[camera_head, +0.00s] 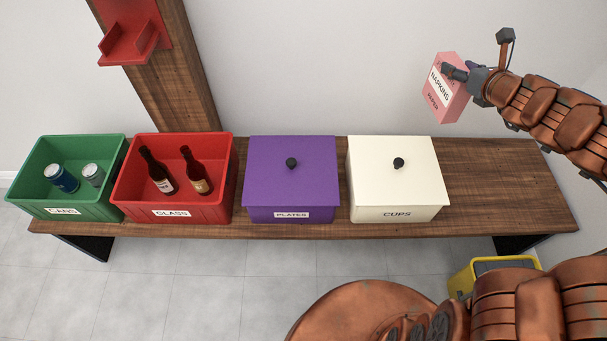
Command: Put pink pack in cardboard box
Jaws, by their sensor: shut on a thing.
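The pink pack (447,86), with a white label reading "NAPKINS" and "PAPER", is held up in the air at the upper right, above the right part of the bench and tilted a little. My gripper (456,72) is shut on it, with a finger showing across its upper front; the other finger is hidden. No cardboard box is visible in this view.
A wooden bench (480,190) carries a green crate (30,190) with cans, a red crate (205,207) with bottles, a closed purple "PLATES" box (300,185) and a closed cream "CUPS" box (375,190). The bench's right end is bare. A yellow bin (461,283) stands on the floor.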

